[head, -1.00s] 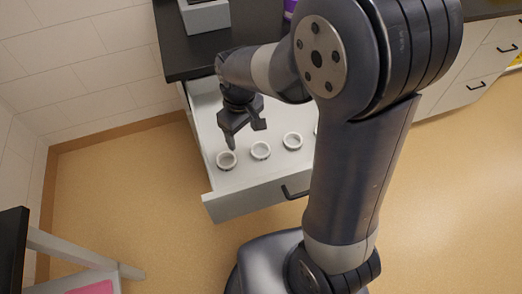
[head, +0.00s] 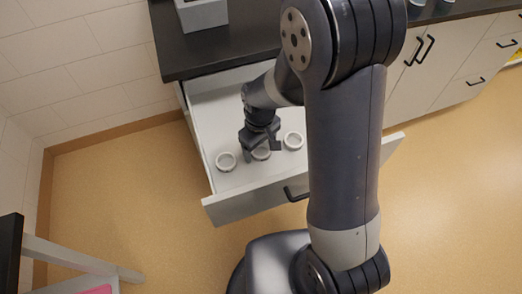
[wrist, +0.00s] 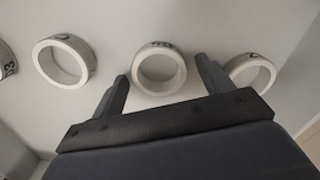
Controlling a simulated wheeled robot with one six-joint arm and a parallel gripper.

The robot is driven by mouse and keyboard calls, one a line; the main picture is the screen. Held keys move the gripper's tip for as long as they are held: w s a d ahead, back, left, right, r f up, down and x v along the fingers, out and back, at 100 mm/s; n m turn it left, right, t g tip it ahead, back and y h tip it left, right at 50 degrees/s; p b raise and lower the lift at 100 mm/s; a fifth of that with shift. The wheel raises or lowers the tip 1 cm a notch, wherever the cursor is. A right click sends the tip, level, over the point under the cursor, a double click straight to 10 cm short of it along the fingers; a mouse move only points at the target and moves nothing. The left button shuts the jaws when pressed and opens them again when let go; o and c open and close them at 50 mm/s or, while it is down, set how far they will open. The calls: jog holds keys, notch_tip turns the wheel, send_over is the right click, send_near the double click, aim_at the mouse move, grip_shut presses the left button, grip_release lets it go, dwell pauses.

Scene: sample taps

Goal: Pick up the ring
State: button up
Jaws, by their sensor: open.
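Several white rings lie in a row on the floor of an open drawer (head: 215,182). My gripper (head: 262,148) is low over the middle ring (head: 262,158) and partly hides it in the head view. In the wrist view my gripper (wrist: 162,69) is open, with one finger on each side of that ring (wrist: 160,91), which bears small dark marks. Whether the fingers touch it I cannot tell. Another ring (head: 226,169) lies to the left in the head view and one (head: 293,148) to the right.
The drawer front (head: 250,203) with its dark handle stands on my side of the rings. The black countertop (head: 215,58) is behind the drawer and carries a grey box (head: 203,16). In the wrist view neighbouring rings (wrist: 90,62) lie close on both sides.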

jog(key=c, duration=1)
jog(key=shift+r, duration=0.1)
jog(key=shift+c, duration=0.2)
notch_tip(320, 180, up, 10)
jog(key=p, duration=0.1)
